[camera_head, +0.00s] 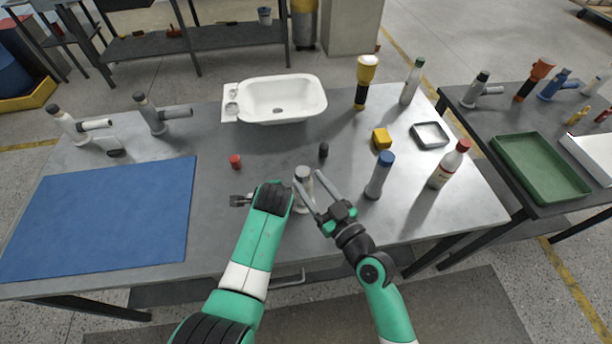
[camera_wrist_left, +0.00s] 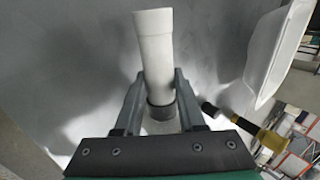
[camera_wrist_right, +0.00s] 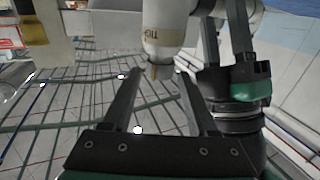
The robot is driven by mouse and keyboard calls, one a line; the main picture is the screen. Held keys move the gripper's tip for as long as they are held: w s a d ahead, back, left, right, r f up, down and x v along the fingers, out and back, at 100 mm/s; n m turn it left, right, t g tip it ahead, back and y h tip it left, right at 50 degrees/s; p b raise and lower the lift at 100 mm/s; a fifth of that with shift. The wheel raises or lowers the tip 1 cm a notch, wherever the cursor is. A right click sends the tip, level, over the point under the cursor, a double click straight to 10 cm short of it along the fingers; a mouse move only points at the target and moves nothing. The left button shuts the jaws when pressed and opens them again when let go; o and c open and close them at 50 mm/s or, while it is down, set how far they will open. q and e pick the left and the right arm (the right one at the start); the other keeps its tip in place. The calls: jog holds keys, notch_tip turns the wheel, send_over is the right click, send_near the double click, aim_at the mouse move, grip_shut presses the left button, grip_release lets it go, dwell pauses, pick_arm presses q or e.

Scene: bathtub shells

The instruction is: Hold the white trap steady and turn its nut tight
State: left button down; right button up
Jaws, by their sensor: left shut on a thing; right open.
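The white trap (camera_head: 303,190) stands at the front middle of the bench, with a grey nut (camera_head: 302,172) on top in the head view. My left gripper (camera_wrist_left: 160,85) is shut on the trap; its fingers flank the white tube (camera_wrist_left: 154,50) near a dark grey ring (camera_wrist_left: 161,110). My green left wrist partly hides this hold in the head view. My right gripper (camera_head: 309,181) is open, its fingers spread close to the trap's upper part. In the right wrist view, a lettered white part (camera_wrist_right: 162,42) lies just beyond the open fingers; contact cannot be told.
A white basin (camera_head: 316,100) stands at the back and a blue mat (camera_head: 110,215) lies at left. A blue-capped tube (camera_head: 378,178) and a red-capped bottle (camera_head: 447,166) stand right of my right gripper. A red cap (camera_head: 235,161) and a dark cap (camera_head: 324,150) lie behind the trap.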

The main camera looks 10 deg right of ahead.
aim_at(303, 174)
jog(key=shift+x, duration=1.4)
grip_shut()
jog(key=shift+f, duration=0.1)
